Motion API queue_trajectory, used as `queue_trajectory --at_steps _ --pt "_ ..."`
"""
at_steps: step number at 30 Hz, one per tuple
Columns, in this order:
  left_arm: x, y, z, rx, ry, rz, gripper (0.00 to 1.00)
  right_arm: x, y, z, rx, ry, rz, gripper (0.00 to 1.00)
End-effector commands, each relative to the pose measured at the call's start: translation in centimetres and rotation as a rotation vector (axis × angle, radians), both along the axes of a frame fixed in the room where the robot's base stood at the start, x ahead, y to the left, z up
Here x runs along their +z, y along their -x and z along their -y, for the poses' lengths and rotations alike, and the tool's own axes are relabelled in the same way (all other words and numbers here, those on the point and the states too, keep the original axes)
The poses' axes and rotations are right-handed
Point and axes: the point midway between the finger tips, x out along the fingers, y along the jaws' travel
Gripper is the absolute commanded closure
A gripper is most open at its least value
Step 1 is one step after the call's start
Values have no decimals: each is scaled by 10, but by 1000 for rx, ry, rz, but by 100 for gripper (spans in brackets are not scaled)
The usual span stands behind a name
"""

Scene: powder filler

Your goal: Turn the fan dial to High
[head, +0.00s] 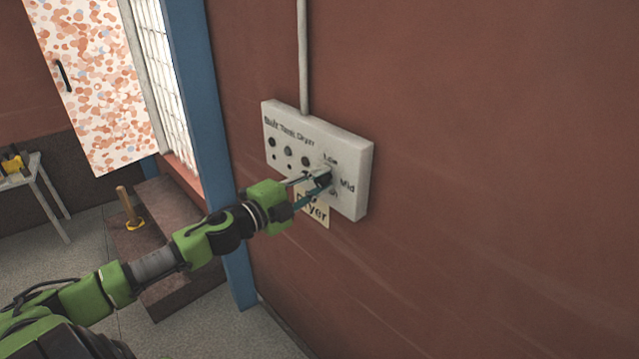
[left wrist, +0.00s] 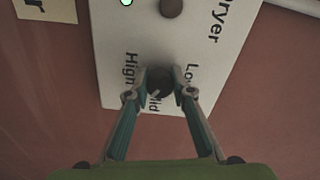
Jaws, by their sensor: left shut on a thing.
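The white control panel (head: 356,158) is on the red-brown wall; its labels include Low, Mid and High. The black fan dial (left wrist: 159,79) is at the panel's lower end, between High (left wrist: 130,70) on the left and Low (left wrist: 190,75) on the right in the left wrist view. Mid (left wrist: 154,103) is just below it there. A small white mark near the dial's lower edge lies toward Mid; I cannot tell its exact setting. My left gripper (left wrist: 159,91) is shut on the dial, one finger on each side. In the head view the left gripper (head: 321,179) partly hides the dial. My right gripper is out of view.
A pale Dryer tag (head: 315,213) is on the wall under the panel. Several other dark knobs or holes (head: 288,151) are on the panel. A conduit (head: 303,60) runs up from it. A blue post (head: 203,100) stands left; the wall to the right is clear.

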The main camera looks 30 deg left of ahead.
Motion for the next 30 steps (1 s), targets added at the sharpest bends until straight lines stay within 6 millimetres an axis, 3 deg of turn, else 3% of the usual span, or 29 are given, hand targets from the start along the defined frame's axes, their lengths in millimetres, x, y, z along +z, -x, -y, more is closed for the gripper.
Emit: queue_trajectory --at_steps 30 --pt "-2 0 1 -2 -863 209 99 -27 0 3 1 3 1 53"
